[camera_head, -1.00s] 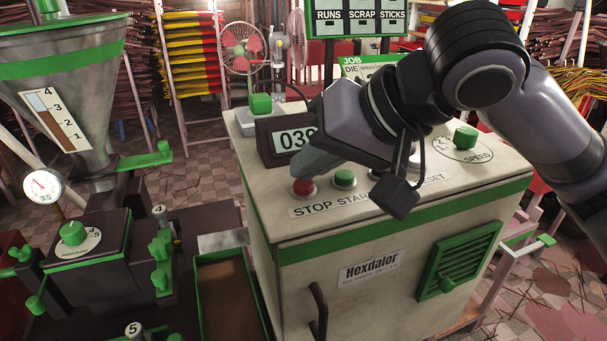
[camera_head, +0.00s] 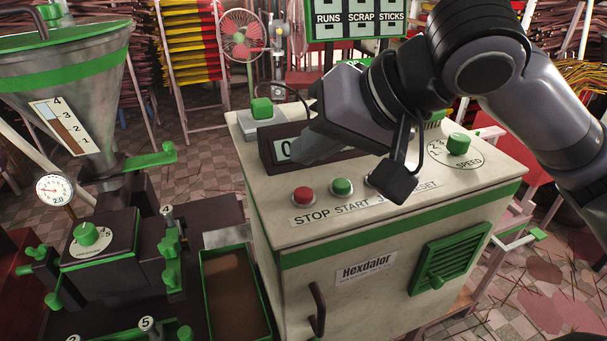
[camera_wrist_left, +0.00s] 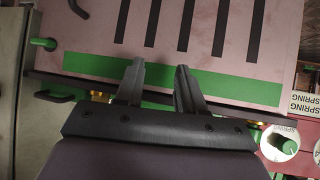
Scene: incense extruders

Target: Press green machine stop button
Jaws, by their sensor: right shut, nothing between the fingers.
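The machine cabinet (camera_head: 400,232) is cream with green bands and a Hexdalor label. Its red stop button (camera_head: 303,195) sits above the word STOP on the sloped top, left of the green start button (camera_head: 342,187). My right gripper (camera_head: 296,156) is shut and empty. Its tips are above and behind the stop button, apart from it, in front of the dark number display (camera_head: 268,150), hiding most of the digits. My left gripper (camera_wrist_left: 158,68) shows only in the left wrist view, open and empty, above a surface with a green band.
A green speed knob (camera_head: 459,143) stands at the panel's right. My right arm partly covers the other controls. Left of the cabinet are a hopper (camera_head: 75,105), a round gauge (camera_head: 55,190) marked 2.0 and a green-rimmed tray (camera_head: 203,300). A red fan (camera_head: 242,42) stands behind.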

